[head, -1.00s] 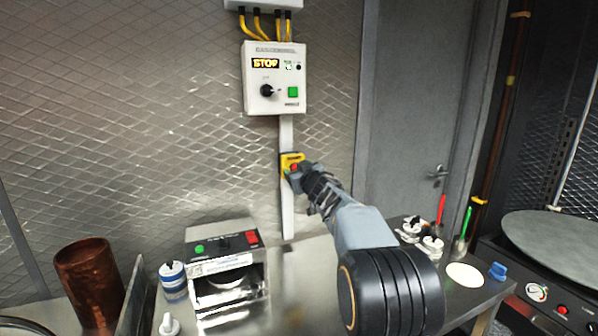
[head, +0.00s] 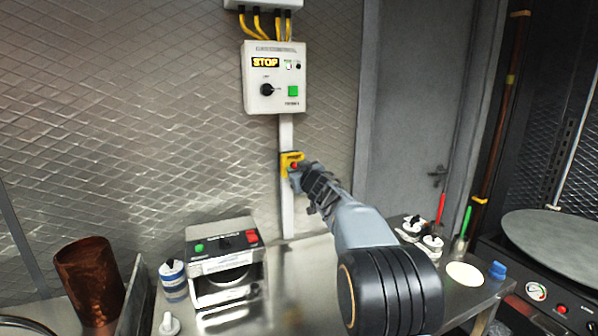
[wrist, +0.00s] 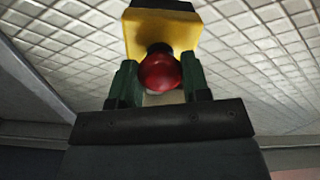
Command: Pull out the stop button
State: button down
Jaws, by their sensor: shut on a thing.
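The stop button is a red mushroom head (wrist: 160,72) on a yellow box (wrist: 160,32). In the head view the yellow box (head: 290,157) is mounted on the wall below the control panel, and the red button (head: 294,165) shows small, partly hidden by my gripper. My gripper (wrist: 160,80) has one green finger on each side of the red head, shut on it. The red head stands on a dark stem in front of the box. In the head view my gripper (head: 299,172) is at the box's front.
A white control panel (head: 256,95) with a lit STOP display (head: 265,63) hangs above. A metal machine (head: 222,235) with green and red buttons stands on the counter at left. Shakers (head: 433,246) and a blue item (head: 497,270) are at right.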

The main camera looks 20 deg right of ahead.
jog(key=c, duration=1.9)
grip_release()
jog(key=shift+s, duration=0.75)
jog(key=shift+o, duration=0.2)
jog(key=shift+w+f, duration=0.1)
jog(key=o, duration=1.2)
jog(key=shift+o, duration=0.2)
jog(key=shift+s, duration=0.25)
jog(key=s, duration=1.3)
jog(key=shift+s, duration=0.3)
